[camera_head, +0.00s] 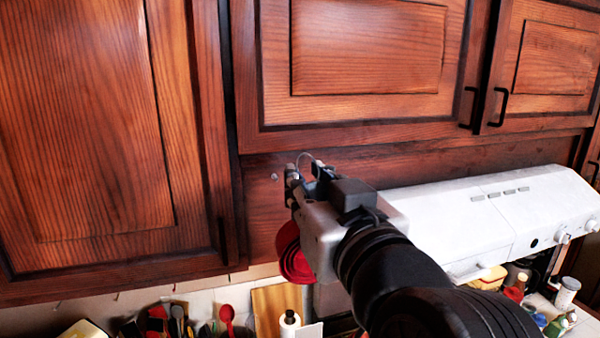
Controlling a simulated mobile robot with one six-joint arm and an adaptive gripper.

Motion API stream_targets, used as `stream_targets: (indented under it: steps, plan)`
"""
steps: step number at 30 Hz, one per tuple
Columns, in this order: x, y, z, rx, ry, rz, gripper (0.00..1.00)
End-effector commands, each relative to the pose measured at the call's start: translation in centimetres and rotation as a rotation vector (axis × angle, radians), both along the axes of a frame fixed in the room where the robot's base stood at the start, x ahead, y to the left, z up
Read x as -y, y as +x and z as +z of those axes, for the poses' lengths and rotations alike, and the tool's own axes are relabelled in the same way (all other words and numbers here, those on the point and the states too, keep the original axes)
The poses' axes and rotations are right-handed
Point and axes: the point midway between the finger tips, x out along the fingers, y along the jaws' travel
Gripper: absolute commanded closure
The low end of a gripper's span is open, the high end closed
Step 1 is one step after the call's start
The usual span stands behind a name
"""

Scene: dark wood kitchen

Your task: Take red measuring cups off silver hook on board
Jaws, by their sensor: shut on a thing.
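The red measuring cups (289,250) hang below and left of my gripper (304,172), partly hidden behind its body. A thin wire ring (304,157) shows at the fingertips, in front of the dark wood board (262,205). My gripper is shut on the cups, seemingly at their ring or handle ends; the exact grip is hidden. A small silver piece (275,177), perhaps the hook, shows on the board just left of the fingertips. I cannot tell whether the ring still touches it.
Wooden cabinets (365,45) with black handles are above and to the left. A white range hood (480,215) stands close to the right of my arm. Below are utensils (170,318), a cutting board (275,303), a paper roll (289,324) and several jars.

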Motion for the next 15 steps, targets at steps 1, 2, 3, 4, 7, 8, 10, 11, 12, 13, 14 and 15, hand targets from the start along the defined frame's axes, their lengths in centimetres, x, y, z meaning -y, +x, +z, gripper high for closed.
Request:
stream_targets:
  steps: [1, 2, 3, 4, 7, 8, 10, 11, 12, 13, 14, 15]
  plan:
    - [0.1, -0.3, 0.2, 0.001, 0.000, 0.000, 1.00]
    - [0.1, -0.5, 0.3, 0.001, 0.000, 0.000, 1.00]
    - [0.2, -0.8, 0.3, 0.002, 0.001, 0.000, 1.00]
    - [0.3, -0.9, 0.2, 0.001, 0.000, 0.000, 1.00]
    - [0.4, -1.5, 0.2, 0.001, 0.000, 0.000, 1.00]
    - [0.5, -1.7, 0.2, 0.001, 0.000, 0.000, 1.00]
    - [0.6, -2.1, 0.2, 0.000, 0.000, 0.001, 1.00]
    - [0.6, -2.2, 0.3, 0.001, 0.000, 0.001, 1.00]
    - [0.7, -2.5, 0.3, 0.000, 0.000, 0.001, 1.00]
    - [0.7, -2.7, 0.3, 0.000, 0.000, 0.001, 1.00]
    - [0.8, -2.8, 0.3, 0.000, 0.000, 0.001, 1.00]
    - [0.8, -3.1, 0.3, 0.000, 0.000, 0.001, 1.00]
